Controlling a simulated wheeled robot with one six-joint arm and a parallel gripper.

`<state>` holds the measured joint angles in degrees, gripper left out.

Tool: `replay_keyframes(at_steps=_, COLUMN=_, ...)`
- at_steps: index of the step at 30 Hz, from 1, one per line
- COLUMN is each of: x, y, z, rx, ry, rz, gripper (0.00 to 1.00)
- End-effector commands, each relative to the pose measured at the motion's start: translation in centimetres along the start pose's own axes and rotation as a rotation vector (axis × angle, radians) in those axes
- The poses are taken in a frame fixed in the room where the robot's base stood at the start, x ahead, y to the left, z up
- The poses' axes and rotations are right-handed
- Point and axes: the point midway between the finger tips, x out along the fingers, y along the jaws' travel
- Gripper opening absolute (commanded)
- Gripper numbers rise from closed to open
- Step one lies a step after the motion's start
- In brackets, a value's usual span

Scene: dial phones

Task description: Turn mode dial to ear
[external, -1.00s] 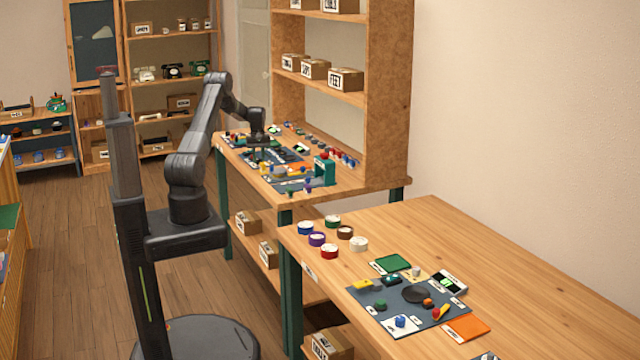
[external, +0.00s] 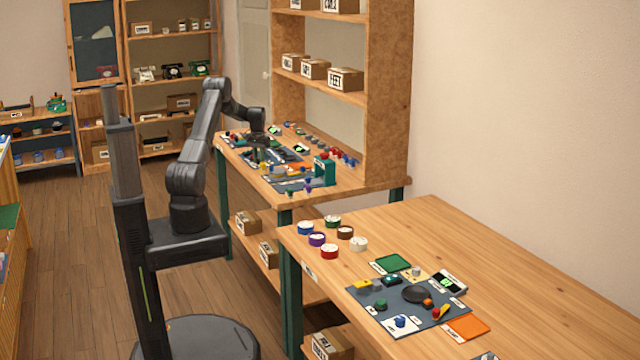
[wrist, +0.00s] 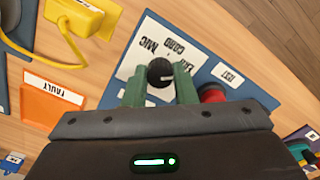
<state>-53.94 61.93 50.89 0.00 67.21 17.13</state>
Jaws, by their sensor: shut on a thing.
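The mode dial (wrist: 160,71) is a small round black knob with a white mark, on a white card in the wrist view. The card carries the printed words EAR, MIC and CORD (wrist: 167,47). My gripper (wrist: 160,74) has its two green fingers on either side of the knob, shut on it. Which word the mark points to is too small to tell. In the external view my gripper (external: 258,150) is low over the far workbench, and the dial cannot be made out.
A tall shelf (external: 390,100) stands behind the bench.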

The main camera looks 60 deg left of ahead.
Motion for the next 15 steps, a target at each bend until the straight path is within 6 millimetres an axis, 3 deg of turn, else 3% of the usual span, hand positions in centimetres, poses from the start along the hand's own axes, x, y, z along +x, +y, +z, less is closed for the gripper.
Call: replay_keyframes(at_steps=15, x=-0.17, y=-0.01, z=-0.09, rx=0.032, ry=0.003, rz=0.0, gripper=0.02)
